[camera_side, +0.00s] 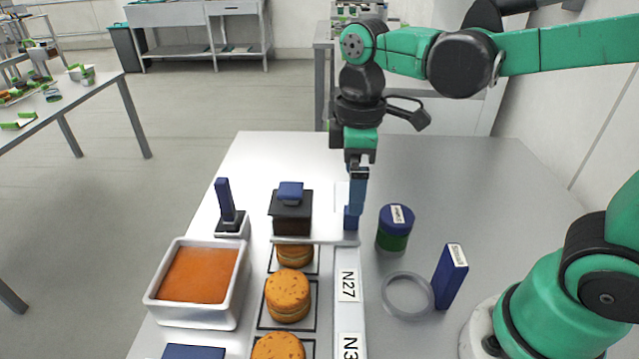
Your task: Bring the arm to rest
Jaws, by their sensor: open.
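My gripper (354,215) hangs from my green and black arm, pointing down over the far part of the metal table. Its jaws are open, seen nearly edge-on, so the gap is hard to make out. It is beside a black box with a blue top (292,212), a little to its right, and above the far end of the white labelled strip (347,317). I see nothing clearly held. Whether the fingertips touch anything below cannot be told.
Several filled rounds (287,296) lie in a column of marked squares. Left are a white tub of orange filling (198,276) and a blue-handled tool (226,200). Right are a blue-lidded jar (395,228), a grey ring (408,311) and a blue block (450,276). The far right tabletop is clear.

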